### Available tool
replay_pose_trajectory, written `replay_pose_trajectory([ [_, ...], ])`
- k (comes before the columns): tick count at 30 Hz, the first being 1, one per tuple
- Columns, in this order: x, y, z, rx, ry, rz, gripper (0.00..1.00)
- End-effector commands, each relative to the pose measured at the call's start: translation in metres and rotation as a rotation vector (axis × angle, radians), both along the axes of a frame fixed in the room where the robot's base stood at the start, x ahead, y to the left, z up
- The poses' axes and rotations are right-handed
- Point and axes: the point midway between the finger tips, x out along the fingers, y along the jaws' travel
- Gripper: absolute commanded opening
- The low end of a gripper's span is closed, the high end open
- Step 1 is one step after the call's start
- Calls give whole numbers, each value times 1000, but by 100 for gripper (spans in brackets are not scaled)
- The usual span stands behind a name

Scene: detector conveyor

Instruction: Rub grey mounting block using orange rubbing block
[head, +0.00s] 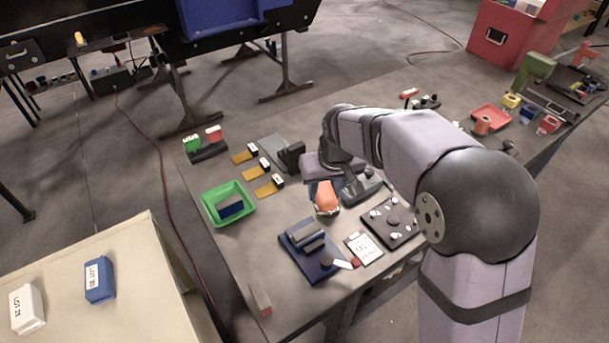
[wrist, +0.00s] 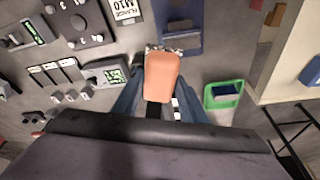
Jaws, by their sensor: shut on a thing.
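My gripper (head: 322,186) is shut on the orange rubbing block (head: 327,197) and holds it over the bench. In the wrist view the orange block (wrist: 162,76) sticks out beyond the fingers (wrist: 157,100) and hides what lies right behind it. The grey mounting block (head: 303,231) appears to be the grey piece on the blue plate (head: 318,271), left of and nearer the camera than my gripper. The blue plate also shows in the wrist view (wrist: 183,16), beyond the orange block. The orange block looks apart from the grey block in the head view.
A green tray (head: 207,213) with a blue block stands to the left. A white card (head: 363,248) and a dark board with round parts (head: 389,224) lie to the right. Small units with yellow tags (head: 265,190) stand behind. A red-grey bar (head: 260,297) lies near the front edge.

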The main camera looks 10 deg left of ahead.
Motion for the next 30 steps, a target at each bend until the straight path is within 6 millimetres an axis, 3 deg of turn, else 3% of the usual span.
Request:
replay_pose_trajectory([
  [4, -13, 3, -17, 1, 0, 124, 21],
  [13, -7, 8, -16, 0, -2, 298, 21],
  [23, -7, 9, -19, 0, -1, 333, 21],
  [30, -7, 8, -36, 0, 0, 332, 21],
])
